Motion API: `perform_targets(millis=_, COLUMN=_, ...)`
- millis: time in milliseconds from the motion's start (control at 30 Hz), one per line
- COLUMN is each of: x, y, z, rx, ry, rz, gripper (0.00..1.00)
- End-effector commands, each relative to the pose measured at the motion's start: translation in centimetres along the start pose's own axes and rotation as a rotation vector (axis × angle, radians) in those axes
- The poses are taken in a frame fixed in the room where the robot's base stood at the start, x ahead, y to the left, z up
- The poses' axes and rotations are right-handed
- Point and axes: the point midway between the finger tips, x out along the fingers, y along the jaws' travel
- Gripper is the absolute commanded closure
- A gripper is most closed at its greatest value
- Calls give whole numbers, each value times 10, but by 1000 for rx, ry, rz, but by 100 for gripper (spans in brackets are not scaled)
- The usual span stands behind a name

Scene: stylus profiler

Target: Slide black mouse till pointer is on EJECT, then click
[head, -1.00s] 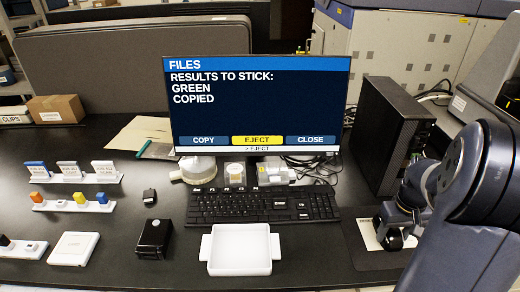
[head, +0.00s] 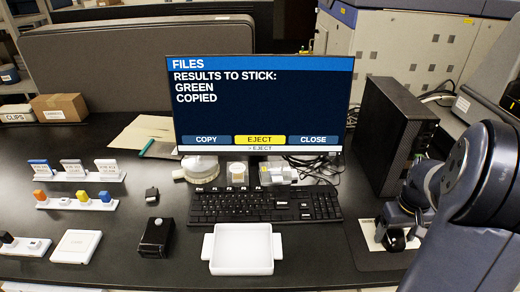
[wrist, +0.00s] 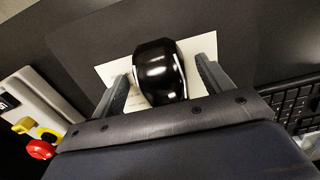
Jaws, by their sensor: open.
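The black mouse (wrist: 160,73) sits between the two fingers of my gripper (wrist: 165,80) in the wrist view, on a pale paper on a dark mat. My gripper is open around it, with a narrow gap visible beside the mouse. In the head view my gripper (head: 396,238) is low at the right, and the mouse is mostly hidden by it. The monitor (head: 260,105) reads "RESULTS TO STICK: GREEN COPIED". Its EJECT button (head: 259,140) is lit yellow, between COPY and CLOSE, and the line below reads "> EJECT".
A black keyboard (head: 265,206) lies left of the gripper, with a white tray (head: 242,268) in front of it. A black computer tower (head: 388,135) stands behind my arm. A red knob (wrist: 41,149) and a yellow part show at the wrist view's left.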

Motion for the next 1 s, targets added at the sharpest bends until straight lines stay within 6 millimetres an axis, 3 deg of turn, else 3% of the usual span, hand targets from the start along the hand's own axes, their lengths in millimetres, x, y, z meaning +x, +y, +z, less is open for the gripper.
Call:
perform_targets(millis=233, x=-10, y=0, z=0, rx=0, ry=0, rz=0, gripper=25)
perform_targets(millis=800, x=-67, y=0, z=0, rx=0, ry=1, rz=0, gripper=25)
perform_targets(millis=1000, x=-71, y=0, z=0, rx=0, ry=0, rz=0, gripper=25)
